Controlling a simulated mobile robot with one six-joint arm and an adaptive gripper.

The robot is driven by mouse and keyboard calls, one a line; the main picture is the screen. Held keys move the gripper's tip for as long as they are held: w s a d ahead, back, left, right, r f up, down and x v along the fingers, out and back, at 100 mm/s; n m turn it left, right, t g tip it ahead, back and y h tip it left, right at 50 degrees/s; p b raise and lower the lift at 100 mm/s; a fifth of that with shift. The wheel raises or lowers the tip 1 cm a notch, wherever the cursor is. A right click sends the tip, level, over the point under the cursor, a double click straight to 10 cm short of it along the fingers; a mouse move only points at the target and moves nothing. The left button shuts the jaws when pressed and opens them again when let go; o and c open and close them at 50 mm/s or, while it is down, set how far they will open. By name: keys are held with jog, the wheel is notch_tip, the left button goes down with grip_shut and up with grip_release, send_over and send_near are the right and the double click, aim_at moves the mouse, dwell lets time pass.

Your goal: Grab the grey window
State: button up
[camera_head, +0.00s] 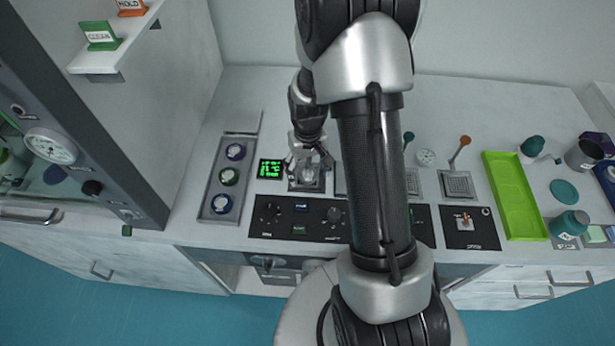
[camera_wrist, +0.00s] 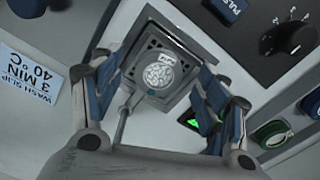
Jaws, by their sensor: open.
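A round grey, mottled disc that looks like the grey window (camera_wrist: 158,74) sits in a dark square holder (camera_wrist: 150,48) in the wrist view. In the head view the disc (camera_head: 310,176) shows faintly under my gripper, in the square holder on the bench. My gripper (camera_wrist: 157,82) is open, with its blue-padded fingers on either side of the holder and nothing between them held. In the head view my gripper (camera_head: 307,160) is just above the holder. I cannot tell whether the fingers touch anything.
A green-lit display (camera_head: 270,168) and a tray with several ringed round pieces (camera_head: 208,212) lie left of the holder. A black control panel (camera_head: 268,225) is in front. A bright green tray (camera_head: 515,195) stands at right. A wash label (camera_wrist: 27,78) shows in the wrist view.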

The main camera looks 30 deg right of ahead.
jog(key=shift+f, duration=0.4)
jog(key=shift+r, duration=0.1)
jog(key=shift+c, duration=0.5)
jog(key=c, duration=1.1)
jog(key=shift+o, duration=0.2)
